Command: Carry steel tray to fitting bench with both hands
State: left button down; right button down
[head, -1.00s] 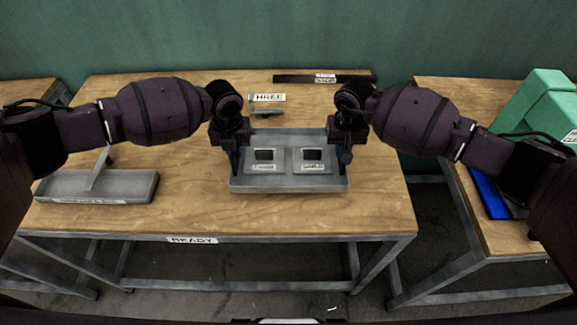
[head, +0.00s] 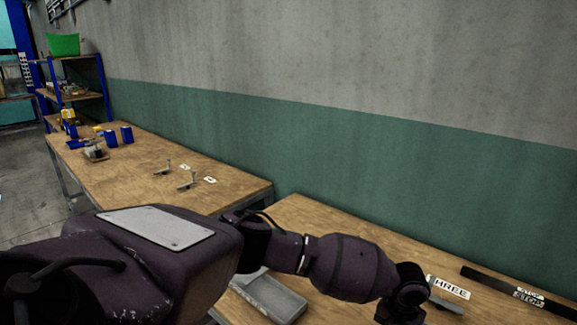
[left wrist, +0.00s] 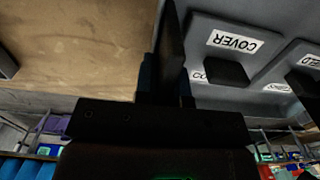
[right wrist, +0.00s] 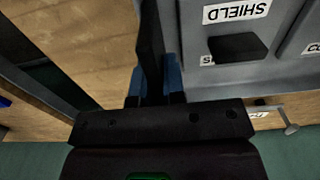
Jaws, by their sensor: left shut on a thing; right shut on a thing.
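The grey steel tray fills the upper right of the left wrist view (left wrist: 225,101) and of the right wrist view (right wrist: 190,75). It carries one part marked COVER (left wrist: 235,42) and one marked SHIELD (right wrist: 237,11). My left gripper (left wrist: 172,50) is shut on one side of the tray; my right gripper (right wrist: 150,50) is shut on the opposite side. The tray and both fingertips are outside the head view, where only my left arm shows. Whether the tray touches the tabletop is unclear. No bench is readably marked as the fitting bench.
Farther left, another wooden bench (head: 130,175) holds small metal fixtures (head: 188,181) and blue containers (head: 127,134). A wall runs behind both.

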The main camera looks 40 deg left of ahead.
aim_at(119, 175)
jog(key=k+z, duration=0.1)
jog(key=z, duration=0.4)
jog(key=k+j+z, duration=0.1)
jog(key=z, duration=0.35)
jog(key=k+z, duration=0.15)
jog(key=z, duration=0.35)
jog(key=k+z, duration=0.1)
jog(key=z, duration=0.35)
jog(key=k+j+z, duration=0.15)
jog(key=k+z, duration=0.45)
jog(key=k+j+z, duration=0.1)
jog(key=k+z, duration=0.2)
jog(key=k, duration=0.45)
